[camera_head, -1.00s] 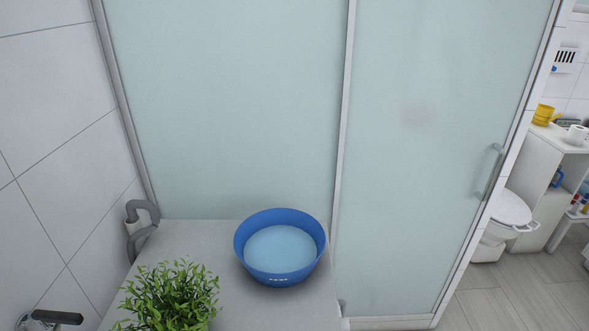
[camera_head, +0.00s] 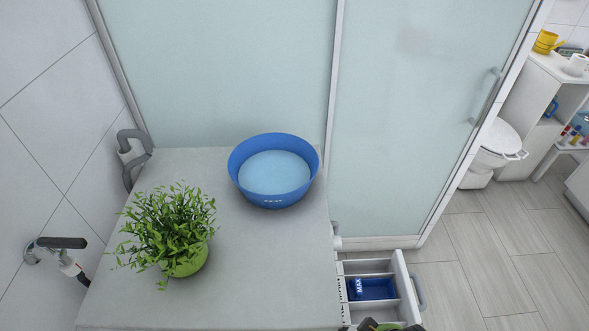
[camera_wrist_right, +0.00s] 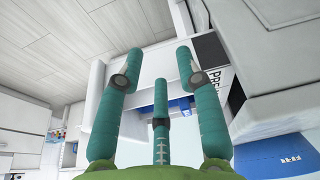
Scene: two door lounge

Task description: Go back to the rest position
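My right gripper (camera_wrist_right: 159,62) shows in the right wrist view with its green fingers spread apart and nothing between the tips. It is over or near an open white drawer (camera_wrist_right: 103,95). In the head view only a small dark and green part, probably of this gripper, shows at the bottom edge by the drawer (camera_head: 401,285). My left gripper is not in view.
A grey-topped cabinet (camera_head: 250,265) holds a blue basin (camera_head: 273,197) and a potted plant (camera_head: 188,262). A blue box (camera_head: 372,289) lies in the pulled-out drawer. Frosted glass doors (camera_head: 220,70) stand behind. The tiled floor (camera_head: 490,260) at right is clear.

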